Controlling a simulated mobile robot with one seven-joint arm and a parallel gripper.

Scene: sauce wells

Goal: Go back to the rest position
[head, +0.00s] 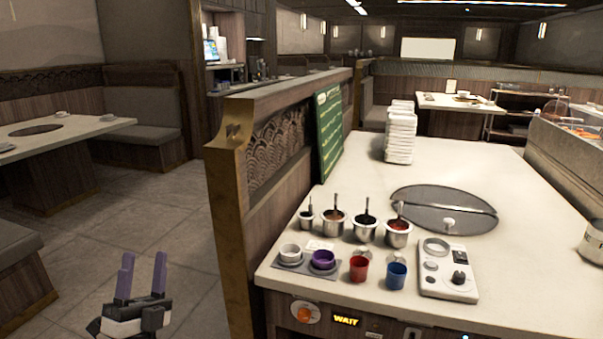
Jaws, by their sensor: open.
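My gripper (142,278) is at the lower left of the head view, its two purple-grey fingers pointing up and apart. It is open and empty. It is over the floor, left of the wooden partition and well clear of the counter (480,185). My arm behind the gripper is mostly out of the picture.
The partition (228,220) with a wooden end post stands between my gripper and the counter. Tiled floor (150,210) is free around my gripper.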

